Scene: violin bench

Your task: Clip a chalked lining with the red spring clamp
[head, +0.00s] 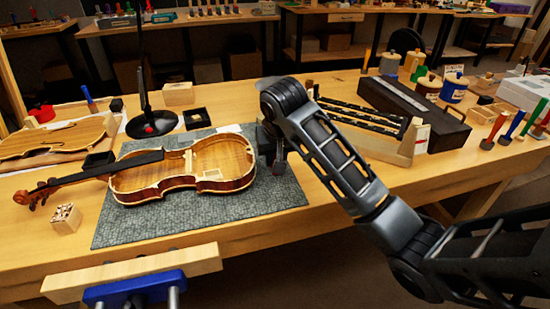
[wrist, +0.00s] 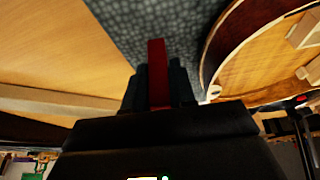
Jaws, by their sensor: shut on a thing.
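An open violin body (head: 150,183) lies on a grey mat (head: 272,200), its neck pointing left. Its bare inside, wooden blocks and rim lining (head: 222,189) show. I cannot make out chalk for certain. My gripper (head: 277,166) is at the right end of the violin body, low over the mat. In the wrist view my gripper (wrist: 157,92) is shut on the red spring clamp (wrist: 157,62), which sticks out between the fingers. The violin's rim (wrist: 212,50) curves close by on the right, apart from the clamp's visible end. The clamp's jaws cannot be made out.
A black lamp stand (head: 150,122) stands behind the violin. A violin plate (head: 50,138) lies at the left. A long rack (head: 355,120) and dark box (head: 415,115) are at the right. A blue vise (head: 135,290) fronts the bench.

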